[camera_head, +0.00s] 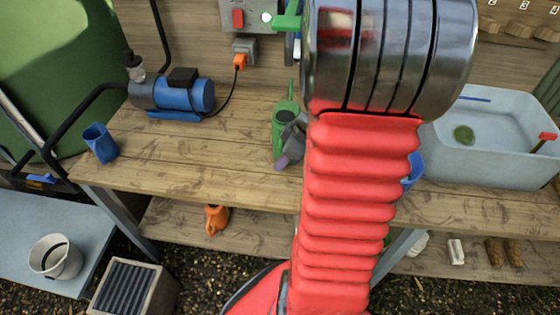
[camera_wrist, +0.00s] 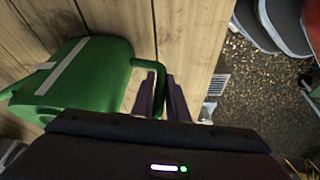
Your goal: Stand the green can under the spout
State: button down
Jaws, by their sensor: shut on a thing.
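The green can (camera_head: 284,117), a watering can with a long thin spout, is upright at the middle of the wooden bench, partly hidden by my arm. I cannot tell whether it touches the bench. In the wrist view the green can (camera_wrist: 95,72) fills the left side, with a pale strip on it and its handle towards my gripper (camera_wrist: 163,85). The dark fingers are shut on that handle. In the head view my gripper (camera_head: 282,158) is small, at the can's front right side. I cannot clearly pick out the spout that the task names.
A blue pump (camera_head: 188,95) with black pipes stands at the bench's back left. A blue cup (camera_head: 100,143) is near the left end. A grey basin (camera_head: 490,140) is at right. A bucket (camera_head: 55,257) stands on a low shelf. The bench between cup and can is clear.

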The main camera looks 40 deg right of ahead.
jog(key=shift+s+f, duration=0.2)
jog(key=shift+f, duration=0.2)
dwell(0.3)
jog(key=c, duration=1.6)
grip_release()
jog(key=shift+w, duration=0.15)
jog(key=shift+c, duration=0.2)
jog(key=shift+r, duration=0.1)
jog(key=shift+d+r, duration=0.15)
jog(key=shift+r, duration=0.35)
jog(key=v, duration=1.2)
jog(key=shift+s+r, duration=0.25)
jog(key=shift+s, duration=0.1)
